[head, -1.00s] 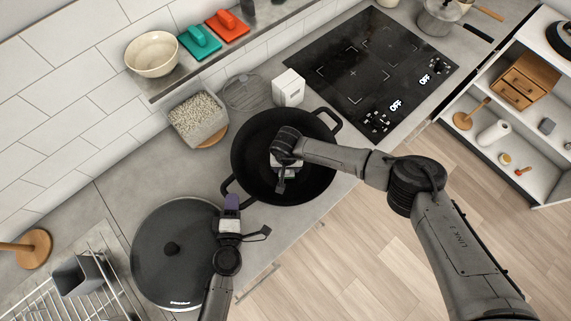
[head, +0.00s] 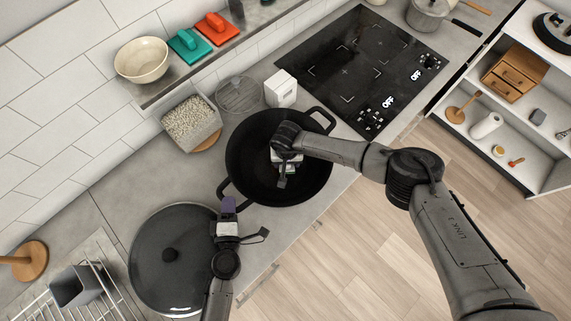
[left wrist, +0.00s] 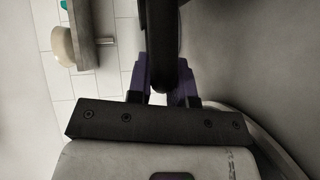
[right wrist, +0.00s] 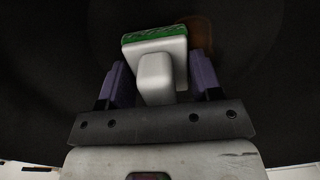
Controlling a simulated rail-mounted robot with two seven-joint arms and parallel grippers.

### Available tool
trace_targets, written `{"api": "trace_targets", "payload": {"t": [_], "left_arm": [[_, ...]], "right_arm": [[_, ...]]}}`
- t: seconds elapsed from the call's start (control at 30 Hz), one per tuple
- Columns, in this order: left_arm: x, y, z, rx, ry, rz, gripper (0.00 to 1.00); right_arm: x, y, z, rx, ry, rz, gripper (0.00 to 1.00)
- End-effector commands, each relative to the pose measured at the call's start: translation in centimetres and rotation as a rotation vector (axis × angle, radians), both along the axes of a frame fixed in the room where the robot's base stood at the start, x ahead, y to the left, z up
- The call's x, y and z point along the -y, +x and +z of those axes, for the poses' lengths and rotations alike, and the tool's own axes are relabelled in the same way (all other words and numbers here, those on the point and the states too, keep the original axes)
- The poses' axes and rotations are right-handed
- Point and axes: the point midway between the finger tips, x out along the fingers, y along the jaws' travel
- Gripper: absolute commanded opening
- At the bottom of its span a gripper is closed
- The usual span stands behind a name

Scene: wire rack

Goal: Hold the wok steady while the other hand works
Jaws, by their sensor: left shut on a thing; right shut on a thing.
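The black wok (head: 245,160) stands on the grey counter, with one loop handle at the upper right and one at the lower left. My left gripper (head: 228,206) is shut on the lower-left handle; in the left wrist view the dark handle (left wrist: 164,78) lies between the purple fingers. My right gripper (head: 286,164) is inside the wok, low over its bottom. In the right wrist view it is shut on the white grip of a scrubber (right wrist: 156,72) with a green pad edge. Whether the pad touches the wok is hidden.
A dark round lid (head: 150,255) lies left of my left gripper. A white box (head: 281,90), a filled container (head: 191,124) and a black cooktop (head: 350,70) are behind the wok. A dish rack (head: 95,285) is at the lower left.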

Motion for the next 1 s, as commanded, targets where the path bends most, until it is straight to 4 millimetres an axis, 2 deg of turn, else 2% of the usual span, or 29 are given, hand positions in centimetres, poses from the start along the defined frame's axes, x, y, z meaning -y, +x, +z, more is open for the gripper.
{"api": "trace_targets", "payload": {"t": [0.2,1.0], "left_arm": [[0.0,0.0,-0.1,-0.001,0.0,-0.001,0.0],[0.0,0.0,-0.1,-0.001,0.0,-0.001,0.0]], "right_arm": [[0.2,0.9,0.1,0.0,0.001,0.0,0.35],[-0.2,1.6,-0.1,0.0,0.001,0.0,0.35]]}}
